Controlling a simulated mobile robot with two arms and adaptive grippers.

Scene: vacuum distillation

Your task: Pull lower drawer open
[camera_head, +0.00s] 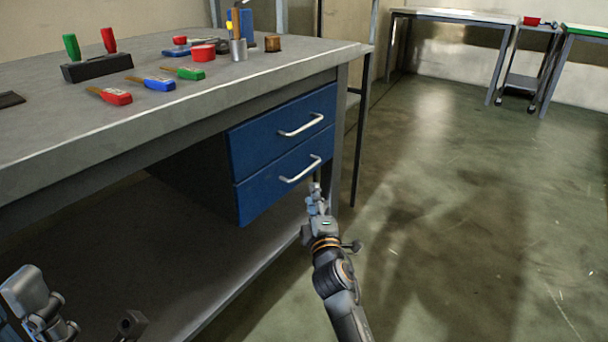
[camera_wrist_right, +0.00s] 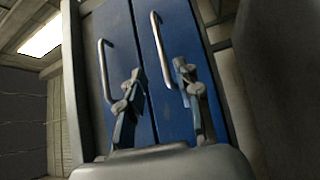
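The lower drawer (camera_head: 265,190) is a blue front with a silver bar handle (camera_head: 301,169), under the grey workbench. It looks shut, flush with the upper drawer (camera_head: 270,135). My right gripper (camera_head: 316,190) is just in front of the lower drawer, near the right end of its handle. In the right wrist view the drawers stand sideways, and my right gripper (camera_wrist_right: 160,84) has its fingers spread. The lower handle (camera_wrist_right: 157,45) runs between them, its near end close to the right finger; contact is unclear. My left gripper (camera_head: 82,308) is partly in view at bottom left, fingers apart and empty.
The workbench top (camera_head: 130,130) holds colored tools, a dark rack (camera_head: 97,68) and a red container (camera_head: 203,53). A table leg (camera_head: 338,135) stands just right of the drawers. The floor (camera_head: 460,220) to the right is clear. Other tables stand far back.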

